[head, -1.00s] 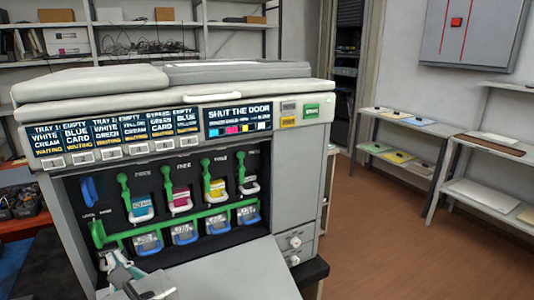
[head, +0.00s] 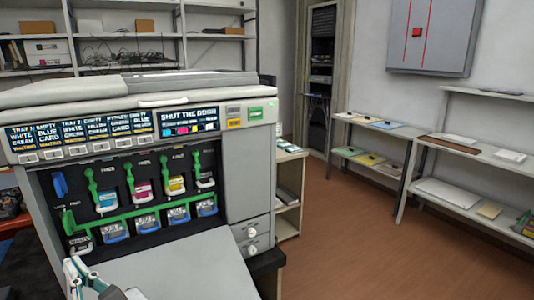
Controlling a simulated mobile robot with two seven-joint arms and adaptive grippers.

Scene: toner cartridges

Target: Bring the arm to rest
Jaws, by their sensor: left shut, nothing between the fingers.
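My left gripper (head: 78,270) is at the lower left of the head view, in front of the copier's left side. It is shut and empty. Part of it and the arm behind it are cut off by the bottom edge. The copier (head: 250,190) stands with its front door (head: 185,262) folded down. Inside are cyan, magenta, yellow and black toner cartridges with green levers, above a row of blue-handled containers (head: 178,214). The panel (head: 190,120) reads "SHUT THE DOOR". My right gripper is not in view.
Shelves with boxes and cables (head: 120,48) stand behind the copier. A low shelf (head: 289,190) is just right of it. Side shelves (head: 470,150) with coloured sheets line the right wall. The brown floor (head: 350,245) between is clear.

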